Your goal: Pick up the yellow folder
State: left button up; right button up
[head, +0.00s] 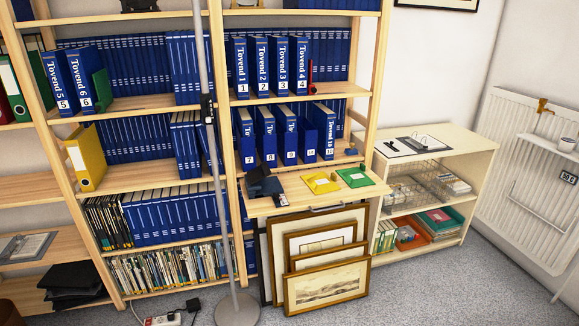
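A yellow folder (86,158), a thick upright binder with a ring hole in its spine, stands at the left end of the middle shelf of the wooden bookcase. It leans slightly, and blue volumes stand to its right. A smaller flat yellow item (321,182) lies on the pull-out board; I cannot tell exactly what it is. Neither of my grippers is in view, and nothing touches the yellow folder.
A thin pole on a round base (237,309) stands before the bookcase. The pull-out board (290,200) juts out above leaning framed prints (326,282). A power strip (163,320) and cables lie on the floor. Grey carpet (450,285) is clear at right.

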aim_at(320, 183)
jog(key=i+l+u, duration=0.1)
jog(key=i, duration=0.35)
jog(key=i+l+u, duration=0.15)
jog(key=i, duration=0.3)
jog(key=i+l+u, duration=0.1)
jog(key=i+l, duration=0.15)
jog(key=i, duration=0.15)
jog(key=i+l+u, duration=0.35)
jog(key=l, duration=0.3)
jog(key=l+u, duration=0.2)
jog(key=l, duration=0.15)
jog(key=l+u, duration=0.5)
jog(key=l, duration=0.55)
